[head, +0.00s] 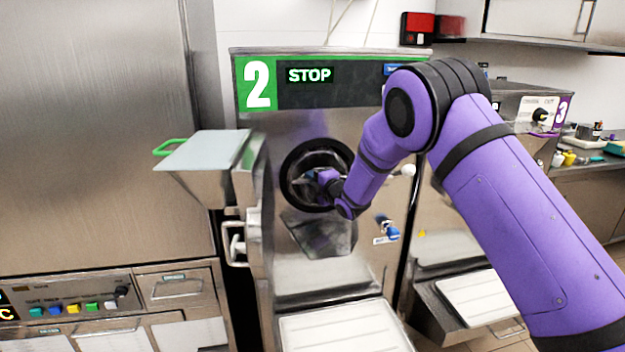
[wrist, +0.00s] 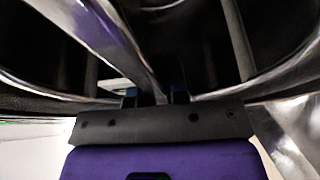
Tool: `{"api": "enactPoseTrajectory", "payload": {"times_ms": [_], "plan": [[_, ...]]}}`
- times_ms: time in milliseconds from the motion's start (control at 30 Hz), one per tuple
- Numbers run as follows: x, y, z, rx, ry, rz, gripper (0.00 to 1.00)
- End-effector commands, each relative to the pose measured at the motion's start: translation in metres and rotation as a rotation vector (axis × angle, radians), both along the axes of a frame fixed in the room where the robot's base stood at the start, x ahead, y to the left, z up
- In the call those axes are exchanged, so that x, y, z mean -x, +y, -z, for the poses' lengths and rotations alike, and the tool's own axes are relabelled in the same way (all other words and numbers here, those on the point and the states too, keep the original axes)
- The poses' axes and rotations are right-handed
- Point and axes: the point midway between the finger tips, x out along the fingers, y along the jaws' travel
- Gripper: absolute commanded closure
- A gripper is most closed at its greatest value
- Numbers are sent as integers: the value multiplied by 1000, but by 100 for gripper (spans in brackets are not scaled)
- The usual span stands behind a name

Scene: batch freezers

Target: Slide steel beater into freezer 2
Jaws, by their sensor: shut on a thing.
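Freezer 2 (head: 350,112) stands in the middle of the head view, with a green 2 and a display reading STOP. Its round opening with a black rim (head: 291,168) is uncovered. My gripper (head: 318,178) is at this opening, and the purple wrist hides part of it. In the wrist view my gripper (wrist: 160,97) is shut on a bar of the steel beater (wrist: 112,40). The beater's shiny bars run into the dark round opening. How deep the beater sits is hard to tell.
The freezer's door with its hopper (head: 205,160) is swung open to the left. A white tray (head: 345,330) lies below the opening. A blue knob (head: 390,232) is on the front at right. Freezer 3 (head: 520,105) stands to the right, a steel cabinet (head: 95,130) to the left.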

Motion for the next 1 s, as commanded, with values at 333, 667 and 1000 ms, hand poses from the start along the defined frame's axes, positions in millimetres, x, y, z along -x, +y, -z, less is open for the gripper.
{"api": "enactPoseTrajectory", "payload": {"times_ms": [333, 667, 1000], "plan": [[0, 0, 0, -1, -2, 0, 76], [0, 0, 1, 0, 1, 0, 55], [27, -23, 0, 1, 1, 1, 55]]}}
